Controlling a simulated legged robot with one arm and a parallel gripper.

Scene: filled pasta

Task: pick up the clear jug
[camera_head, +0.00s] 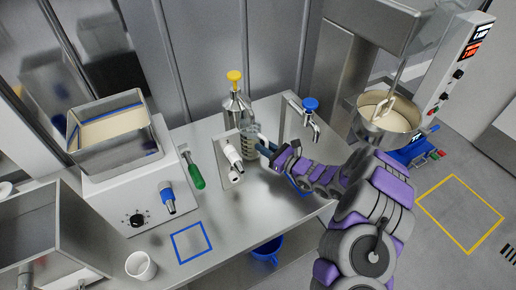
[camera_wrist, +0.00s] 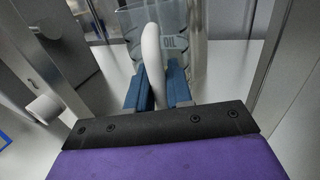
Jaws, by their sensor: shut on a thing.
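The clear jug (camera_head: 250,132) is at the back of the steel bench in the head view, partly hidden by a white-handled fixture and my gripper. In the wrist view the clear jug (camera_wrist: 203,40) is straight ahead, marked OIL, with a pale curved handle (camera_wrist: 152,50) towards me. My gripper (camera_head: 267,148) reaches it from the right. In the wrist view the blue fingers of my gripper (camera_wrist: 157,92) are shut on the handle, one on each side. The jug looks roughly upright. I cannot tell whether its base touches the bench.
A metal vessel with a yellow knob (camera_head: 235,95) stands close behind the jug. The white-handled fixture (camera_head: 232,157) is in front, and a blue-knobbed tap (camera_head: 310,107) is to the right.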

